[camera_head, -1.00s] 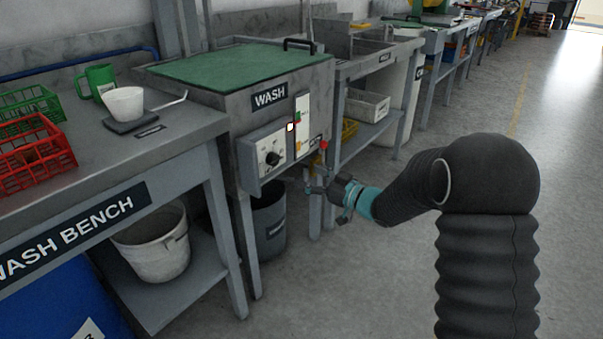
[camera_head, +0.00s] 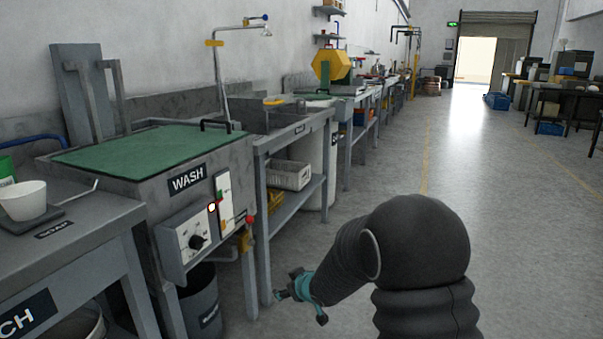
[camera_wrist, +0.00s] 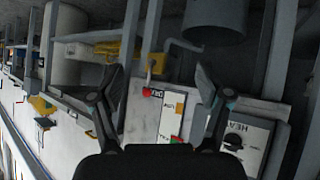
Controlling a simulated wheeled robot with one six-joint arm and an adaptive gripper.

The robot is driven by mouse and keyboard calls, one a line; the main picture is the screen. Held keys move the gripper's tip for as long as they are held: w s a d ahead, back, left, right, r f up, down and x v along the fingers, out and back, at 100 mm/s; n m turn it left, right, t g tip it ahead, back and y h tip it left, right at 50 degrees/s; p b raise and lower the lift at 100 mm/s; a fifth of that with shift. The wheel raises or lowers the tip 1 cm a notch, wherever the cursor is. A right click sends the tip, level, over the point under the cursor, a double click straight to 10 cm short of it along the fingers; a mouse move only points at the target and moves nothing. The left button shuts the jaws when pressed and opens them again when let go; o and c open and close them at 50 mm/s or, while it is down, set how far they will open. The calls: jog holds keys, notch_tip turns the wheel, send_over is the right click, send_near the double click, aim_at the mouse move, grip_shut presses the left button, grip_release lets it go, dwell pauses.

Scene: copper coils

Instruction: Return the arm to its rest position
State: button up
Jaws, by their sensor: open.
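My arm is covered in a black ribbed sleeve and stands at the lower right in the head view. My gripper (camera_head: 292,287) is at its end, low in front of the wash station (camera_head: 150,152). In the wrist view my gripper (camera_wrist: 160,92) has its two dark fingers spread apart, with nothing between them. Beyond the fingers the wrist view shows the wash station's control panel (camera_wrist: 172,118), with a red button (camera_wrist: 148,92) and a dial (camera_wrist: 233,138). The panel is apart from the fingers.
A grey bench with a white cup (camera_head: 23,201) stands at the left. A dark bin (camera_head: 201,300) is under the wash station. A white crate (camera_head: 288,174) sits on a shelf behind it. The floor (camera_head: 480,200) to the right is clear.

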jog(key=s+d+r+m+g+h, duration=0.2)
jog(key=s+d+h, duration=0.1)
jog(key=s+d, duration=0.4)
jog(key=s+d+r+m+g+h, duration=0.2)
jog(key=s+d+r+h, duration=0.1)
jog(key=s+d, duration=0.45)
jog(key=s+d+r+m, duration=0.2)
jog(key=s+r, duration=0.4)
jog(key=s, duration=0.6)
jog(key=s+d+r+m, duration=0.2)
jog(key=s+r, duration=0.4)
jog(key=s, duration=0.6)
jog(key=shift+s+d+m+y, duration=0.3)
jog(key=shift+s+d+y, duration=0.05)
jog(key=shift+d+y, duration=0.05)
jog(key=shift+r, duration=0.1)
